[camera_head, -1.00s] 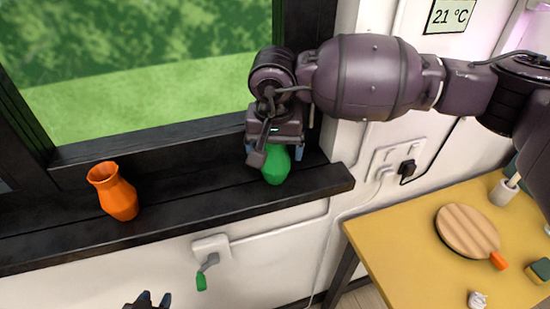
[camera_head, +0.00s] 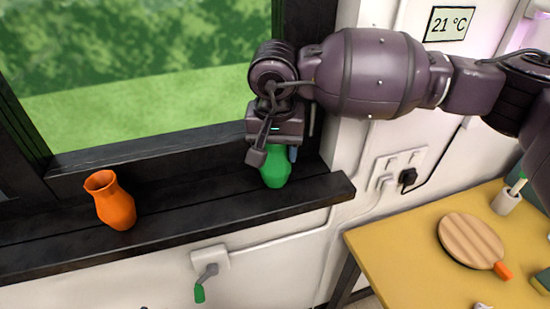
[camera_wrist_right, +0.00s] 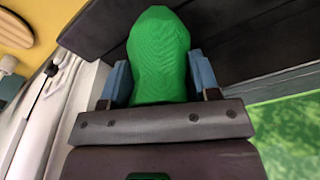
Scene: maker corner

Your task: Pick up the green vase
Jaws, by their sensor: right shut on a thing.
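The green vase (camera_head: 275,168) stands upright on the black window sill, near its right end. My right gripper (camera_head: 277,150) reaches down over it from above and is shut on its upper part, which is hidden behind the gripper. In the right wrist view the green vase (camera_wrist_right: 158,55) fills the space between the blue fingers of my right gripper (camera_wrist_right: 160,82), one on each side. I cannot make out a gap under the vase. My left gripper does not show clearly in the head view.
An orange vase (camera_head: 112,202) stands on the sill (camera_head: 190,200) to the left. The window frame is close behind the gripper. A yellow table (camera_head: 400,255) with a round wooden board (camera_head: 470,241) is at the right.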

